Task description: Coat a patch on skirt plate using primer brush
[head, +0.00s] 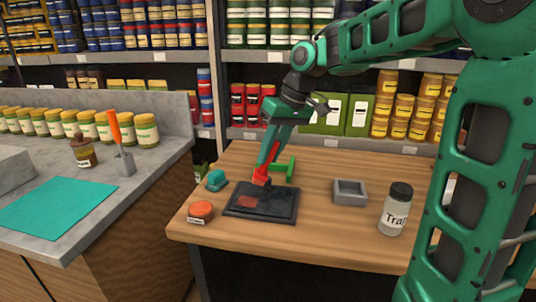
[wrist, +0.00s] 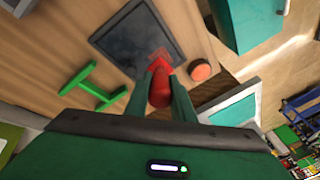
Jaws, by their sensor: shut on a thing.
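The skirt plate appears to be the dark rectangular plate (head: 278,211) on the wooden table; it also shows in the wrist view (wrist: 118,38). A reddish patch (head: 247,202) marks its left part. My gripper (head: 265,168) is shut on a red tool, likely the primer brush (head: 261,178), above the plate's far edge. In the wrist view the red brush (wrist: 160,88) sits between both fingers and points toward the plate. I cannot tell whether its tip touches the plate. An orange-topped round pot (head: 201,210) with a label stands left of the plate, also in the wrist view (wrist: 200,70).
A green T-shaped piece (head: 290,167) is behind the plate, and a teal block (head: 216,180) behind left. A grey square tray (head: 350,191) and a labelled jar (head: 396,210) stand right. A grey counter (head: 60,232) with a teal mat (head: 58,207) is at left.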

